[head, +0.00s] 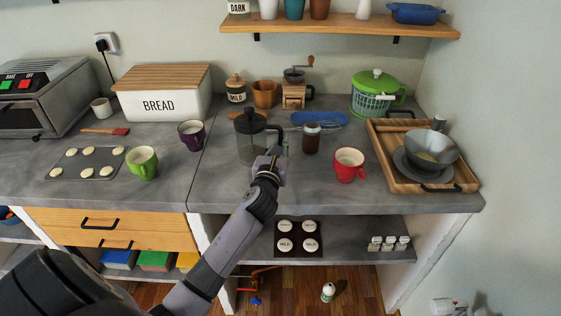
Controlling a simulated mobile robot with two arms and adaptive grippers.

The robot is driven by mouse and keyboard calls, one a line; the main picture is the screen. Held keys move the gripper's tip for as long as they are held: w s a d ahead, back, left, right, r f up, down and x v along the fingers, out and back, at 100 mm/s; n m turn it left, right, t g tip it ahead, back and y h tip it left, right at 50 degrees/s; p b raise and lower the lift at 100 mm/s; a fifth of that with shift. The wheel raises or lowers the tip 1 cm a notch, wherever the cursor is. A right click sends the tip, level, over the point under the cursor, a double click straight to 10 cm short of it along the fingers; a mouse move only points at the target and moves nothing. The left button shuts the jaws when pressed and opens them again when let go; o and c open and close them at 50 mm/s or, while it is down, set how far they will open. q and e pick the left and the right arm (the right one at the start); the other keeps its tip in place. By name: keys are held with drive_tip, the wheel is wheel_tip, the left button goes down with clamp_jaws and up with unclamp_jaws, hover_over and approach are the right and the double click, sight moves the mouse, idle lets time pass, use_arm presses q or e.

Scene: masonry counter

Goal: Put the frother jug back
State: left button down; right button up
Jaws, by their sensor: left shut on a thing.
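The gripper hides part of the jug's lower right side. I cannot tell whether the jug's base touches the counter. My right gripper is out of view.
A dark brown jar (311,138) and a red mug (348,165) stand to the jug's right. A purple mug (192,134) is to its left. A wooden tray (388,163) holds bowls. A grinder (294,92) stands behind.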

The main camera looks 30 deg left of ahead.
use_arm(q)
drive_tip(key=shift+a+f, duration=0.1)
drive_tip(key=shift+f, duration=0.65)
wheel_tip(320, 180, down, 4)
drive_tip(key=shift+r+b, duration=0.15)
drive_tip(key=shift+b, duration=0.55)
drive_tip(key=c, duration=1.7)
unclamp_jaws()
